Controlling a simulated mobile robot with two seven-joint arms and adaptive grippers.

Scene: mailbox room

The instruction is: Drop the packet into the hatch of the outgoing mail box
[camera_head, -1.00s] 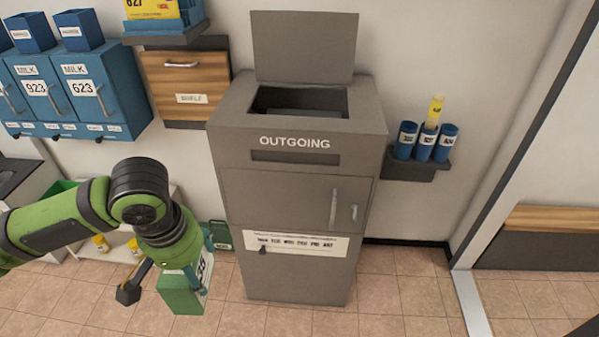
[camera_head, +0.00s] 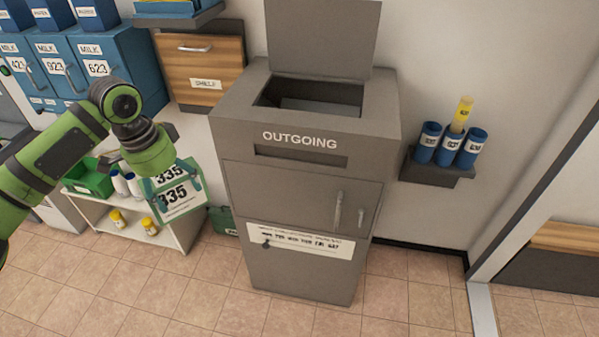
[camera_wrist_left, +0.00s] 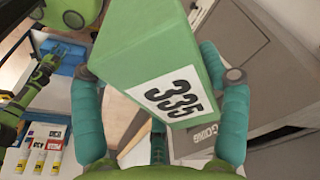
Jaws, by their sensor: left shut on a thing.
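The packet (camera_head: 180,205) is a green box with white labels reading 335, held in the air left of the outgoing mail box. In the left wrist view the packet (camera_wrist_left: 150,55) sits between the teal fingers of my left gripper (camera_wrist_left: 165,110), which is shut on it. In the head view the gripper (camera_head: 172,180) is partly hidden behind the arm. The grey outgoing mail box (camera_head: 290,195) stands in the middle, its lid (camera_head: 322,40) raised. The hatch (camera_head: 310,97) on its top is open. The packet is lower than the hatch and apart from the box.
Blue milk boxes (camera_head: 100,60) and a wooden shelf unit (camera_head: 200,65) are on the wall at left. A low white shelf (camera_head: 185,238) holds a green tray and bottles. A ledge with blue tubes (camera_head: 448,150) is right of the mail box. Floor in front is clear.

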